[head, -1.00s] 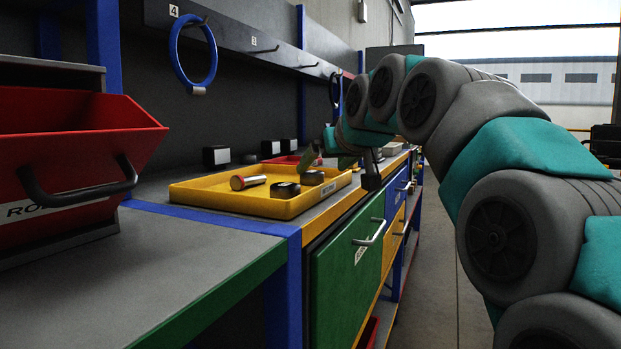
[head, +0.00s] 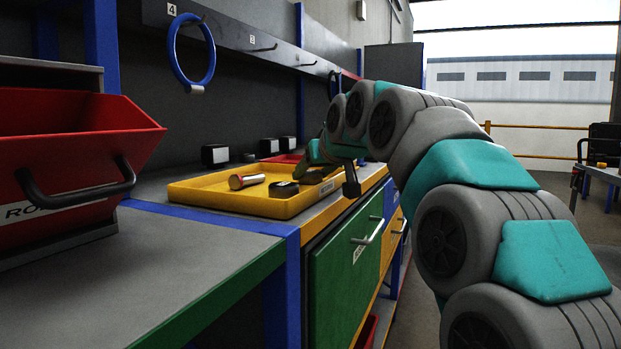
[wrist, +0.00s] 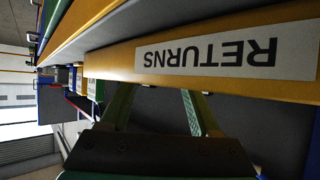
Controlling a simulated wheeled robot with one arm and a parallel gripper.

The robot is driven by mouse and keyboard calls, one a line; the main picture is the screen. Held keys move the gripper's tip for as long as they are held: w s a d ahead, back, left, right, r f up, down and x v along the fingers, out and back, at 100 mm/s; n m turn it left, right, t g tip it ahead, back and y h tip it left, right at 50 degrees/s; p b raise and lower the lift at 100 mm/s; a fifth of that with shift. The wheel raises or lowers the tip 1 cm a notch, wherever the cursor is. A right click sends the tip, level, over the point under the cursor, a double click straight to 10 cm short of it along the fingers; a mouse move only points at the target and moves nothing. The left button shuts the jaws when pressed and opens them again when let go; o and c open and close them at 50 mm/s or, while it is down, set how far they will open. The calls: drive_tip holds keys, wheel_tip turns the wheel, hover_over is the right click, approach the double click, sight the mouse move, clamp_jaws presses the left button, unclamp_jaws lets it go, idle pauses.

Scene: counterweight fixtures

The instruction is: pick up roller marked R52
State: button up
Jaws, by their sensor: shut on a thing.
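The yellow tray (head: 225,205) stands on the bench; its RETURNS label (wrist: 215,58) reads upside down in the wrist view. No R52 mark is readable. My gripper (head: 311,164) is low over that right-end roller and appears shut on it. In the wrist view my green fingers reach behind the yellow tray wall, which hides their tips and the held thing.
A red bin (head: 70,150) with a black handle stands at left. Several dark blocks with white faces (head: 215,155) stand behind the tray. A blue ring (head: 190,60) hangs from the rail. A green drawer (head: 345,240) is below the bench edge.

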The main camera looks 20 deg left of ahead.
clamp_jaws()
drive_tip(key=shift+r, duration=0.1)
idle(0.5)
